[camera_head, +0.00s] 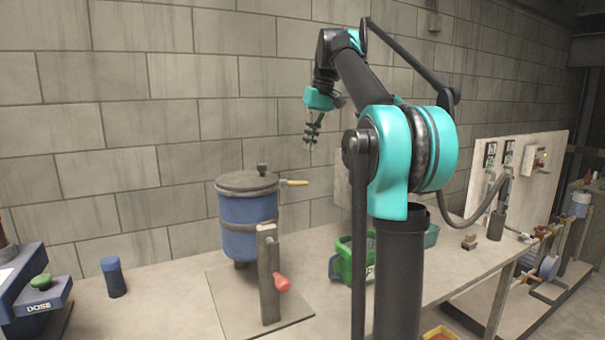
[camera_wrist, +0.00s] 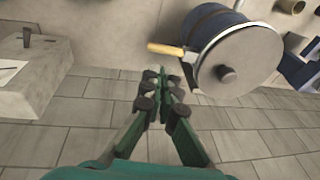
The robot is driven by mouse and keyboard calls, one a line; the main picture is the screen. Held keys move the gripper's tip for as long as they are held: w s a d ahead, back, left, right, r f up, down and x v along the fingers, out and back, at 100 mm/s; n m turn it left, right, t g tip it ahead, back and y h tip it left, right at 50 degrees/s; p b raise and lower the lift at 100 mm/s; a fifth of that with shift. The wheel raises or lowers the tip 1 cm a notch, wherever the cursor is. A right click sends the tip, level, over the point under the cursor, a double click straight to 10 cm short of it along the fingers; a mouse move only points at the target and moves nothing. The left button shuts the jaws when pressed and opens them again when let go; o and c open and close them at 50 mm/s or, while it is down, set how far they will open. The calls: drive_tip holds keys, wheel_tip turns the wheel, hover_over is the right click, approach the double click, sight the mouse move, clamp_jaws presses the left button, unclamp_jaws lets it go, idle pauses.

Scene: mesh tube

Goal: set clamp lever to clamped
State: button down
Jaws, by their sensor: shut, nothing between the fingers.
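A blue drum (camera_head: 248,218) with a grey round lid (camera_head: 246,181) stands on the bench. A yellow-handled lever (camera_head: 294,183) sticks out to the right from its lid edge. In the wrist view the lever (camera_wrist: 165,49) points left from the drum (camera_wrist: 205,18). A grey post (camera_head: 267,275) in front of the drum carries a red-handled lever (camera_head: 281,282) that slants down to the right. I cannot tell which lever is the clamp lever. My gripper (camera_head: 309,148) is shut and empty, above and right of the yellow lever, apart from it. The wrist view shows its fingertips (camera_wrist: 161,76) together.
A blue cylinder (camera_head: 113,277) and a blue box with a green button (camera_head: 41,282) stand at the left. A green bin (camera_head: 352,262) is right of the post. A panel with switches (camera_head: 515,168) stands at the far right. The block wall is behind.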

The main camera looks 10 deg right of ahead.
sight(303, 183)
drive_tip(key=x, duration=1)
drive_tip(key=shift+f, duration=0.15)
